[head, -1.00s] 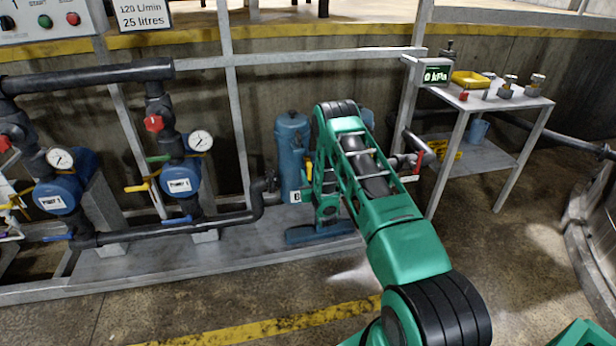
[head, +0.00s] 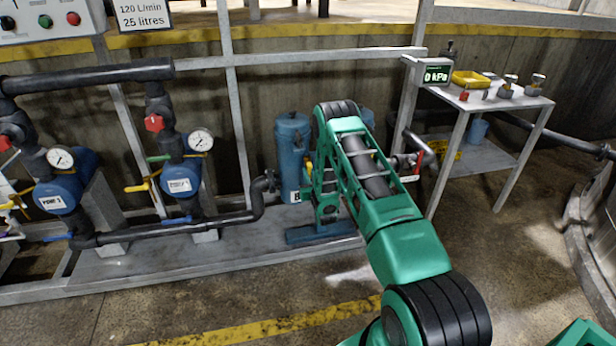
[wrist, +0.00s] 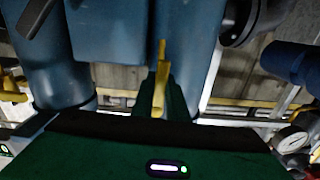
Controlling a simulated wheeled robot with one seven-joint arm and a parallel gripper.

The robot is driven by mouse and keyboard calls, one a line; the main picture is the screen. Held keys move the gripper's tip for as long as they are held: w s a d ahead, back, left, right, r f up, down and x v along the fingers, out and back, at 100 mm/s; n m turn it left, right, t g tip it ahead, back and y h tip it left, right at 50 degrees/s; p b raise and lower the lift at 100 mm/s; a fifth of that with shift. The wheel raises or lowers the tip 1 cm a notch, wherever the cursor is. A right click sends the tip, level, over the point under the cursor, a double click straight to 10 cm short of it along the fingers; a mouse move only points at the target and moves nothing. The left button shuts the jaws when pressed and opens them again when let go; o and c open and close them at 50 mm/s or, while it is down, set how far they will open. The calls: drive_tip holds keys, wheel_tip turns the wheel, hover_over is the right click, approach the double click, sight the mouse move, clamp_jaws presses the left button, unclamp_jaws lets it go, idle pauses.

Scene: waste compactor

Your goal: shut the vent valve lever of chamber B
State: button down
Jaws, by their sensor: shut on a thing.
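The blue chamber with a white label marked B (head: 290,150) stands behind my green arm in the head view. In the wrist view, blue cylinder bodies (wrist: 195,45) fill the upper middle. A yellow lever (wrist: 161,60) lies at the middle of the wrist view, between the fingers of my gripper (wrist: 163,95). My gripper is shut on this lever. In the head view a small yellow bit shows beside the chamber, but my arm hides the rest of the lever and my fingertips. The lever's exact angle to its pipe cannot be told.
Left of the chamber are dark pipes (head: 175,225), blue pumps (head: 180,180) and gauges (head: 200,140). The floor in front is clear.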

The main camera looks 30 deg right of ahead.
drive_tip(key=a+r+m, duration=0.1)
drive_tip(key=m, duration=0.3)
drive_tip(key=a+r+m, duration=0.1)
drive_tip(key=m, duration=0.4)
drive_tip(key=w+a+m, duration=0.1)
drive_tip(key=m, duration=0.4)
drive_tip(key=shift+a+r, duration=0.1)
drive_tip(key=shift+r, duration=0.3)
drive_tip(key=shift+r+m, duration=0.25)
drive_tip(key=shift+m, duration=0.6)
drive_tip(key=shift+r+m, duration=0.25)
drive_tip(key=shift+m, duration=0.6)
drive_tip(key=c, duration=1.7)
unclamp_jaws()
drive_tip(key=shift+c, duration=0.2)
drive_tip(key=shift+a, duration=0.1)
